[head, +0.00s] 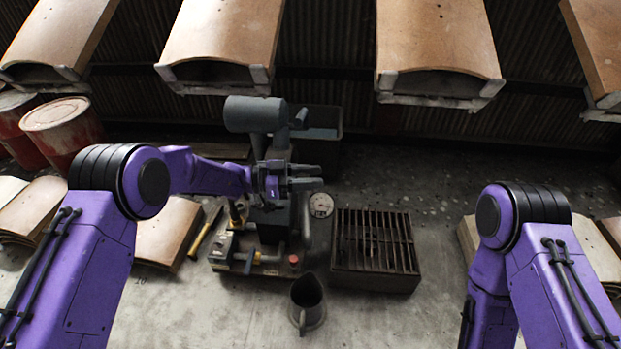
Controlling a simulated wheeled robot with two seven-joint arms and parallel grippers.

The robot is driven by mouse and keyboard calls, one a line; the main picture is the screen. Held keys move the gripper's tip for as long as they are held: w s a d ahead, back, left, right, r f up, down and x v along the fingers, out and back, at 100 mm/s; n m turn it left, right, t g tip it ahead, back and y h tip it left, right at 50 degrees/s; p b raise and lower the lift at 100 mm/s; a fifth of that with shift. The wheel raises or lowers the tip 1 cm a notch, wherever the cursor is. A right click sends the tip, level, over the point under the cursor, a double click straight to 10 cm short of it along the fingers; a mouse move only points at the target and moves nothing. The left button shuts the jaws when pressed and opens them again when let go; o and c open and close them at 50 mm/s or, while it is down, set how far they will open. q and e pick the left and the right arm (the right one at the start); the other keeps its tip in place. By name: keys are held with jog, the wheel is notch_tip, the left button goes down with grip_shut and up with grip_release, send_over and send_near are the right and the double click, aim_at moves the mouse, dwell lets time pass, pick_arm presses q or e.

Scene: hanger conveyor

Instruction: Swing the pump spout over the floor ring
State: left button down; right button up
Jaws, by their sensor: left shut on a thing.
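The pump (272,215) stands on a cluttered base plate at the centre, with a dark body. A blue-grey cylinder (253,114) with a short nozzle shows above and behind my left gripper. My left gripper (308,178) reaches in from the left at the pump's upper part and is shut on what appears to be the pump spout. The fingers mostly hide the held part.
A dark jug (308,303) stands in front. A hammer (204,233) and curved tan panels (168,232) lie left. Red drums (66,134) stand at far left. Panels hang overhead.

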dwell(0.4)
pick_arm(q)
jog(key=c, duration=0.8)
grip_release()
jog(key=shift+a, duration=0.15)
jog(key=a+p, duration=0.1)
jog(key=a, duration=0.2)
jog(key=s+a+p, duration=0.1)
jog(key=a, duration=0.3)
jog(key=a+p, duration=0.1)
jog(key=a, duration=0.2)
jog(key=shift+s+a, duration=0.15)
jog(key=shift+s, duration=0.05)
pick_arm(e)
jog(key=r, duration=0.1)
jog(key=w+r+m+t, duration=0.1)
jog(key=r, duration=0.1)
jog(key=shift+w+d+h, duration=0.1)
jog(key=shift+d+h, duration=0.1)
jog(key=shift+h, duration=0.2)
